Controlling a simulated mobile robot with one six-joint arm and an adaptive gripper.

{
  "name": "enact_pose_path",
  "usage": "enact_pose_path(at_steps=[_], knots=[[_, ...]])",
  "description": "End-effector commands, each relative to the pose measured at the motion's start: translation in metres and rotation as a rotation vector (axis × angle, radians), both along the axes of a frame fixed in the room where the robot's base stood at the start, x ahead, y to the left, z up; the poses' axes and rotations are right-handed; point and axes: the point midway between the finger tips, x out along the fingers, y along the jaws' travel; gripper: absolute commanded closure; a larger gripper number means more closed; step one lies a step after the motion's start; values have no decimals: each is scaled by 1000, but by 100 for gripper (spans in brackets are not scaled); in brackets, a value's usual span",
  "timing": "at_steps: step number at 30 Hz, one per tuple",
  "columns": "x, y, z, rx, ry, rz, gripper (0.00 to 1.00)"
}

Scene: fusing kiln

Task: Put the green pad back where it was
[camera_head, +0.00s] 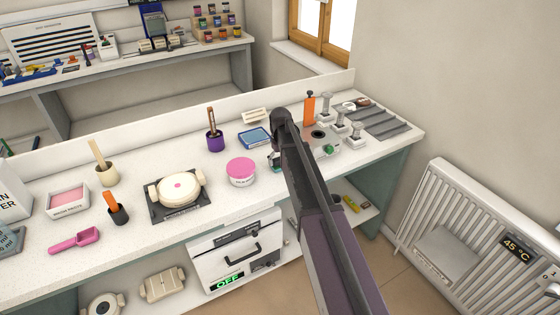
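My arm rises from the bottom right of the picture and bends above the white worktop (215,178). My gripper is not clearly visible; the arm hides the area beneath it. A small dark green piece (275,158) shows at the arm's left edge, right of the pink-lidded jar (241,171). Most of it is covered, and I cannot tell whether it is the pad or whether it is held. Another small green item (329,149) sits right of the arm, among the pale stamp-like tools (339,131).
A blue tray (255,138), purple pot (214,140) and round cream piece on a dark base (177,188) stand left of the arm. An orange tool (309,108) and grey ridged rack (383,121) stand right. The kiln (235,250) below reads OFF. A radiator (470,235) is at right.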

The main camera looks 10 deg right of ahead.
Motion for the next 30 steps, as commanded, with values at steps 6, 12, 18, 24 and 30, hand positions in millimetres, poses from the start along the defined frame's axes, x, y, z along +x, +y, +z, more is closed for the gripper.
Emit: enact_pose_path(at_steps=[6, 12, 18, 24, 30], knots=[[0, 0, 6, 0, 0, 0, 0], [0, 0, 18, 0, 0, 0, 0], [0, 0, 34, 0, 0, 0, 0], [0, 0, 51, 0, 0, 0, 0], [0, 0, 67, 0, 0, 0, 0]])
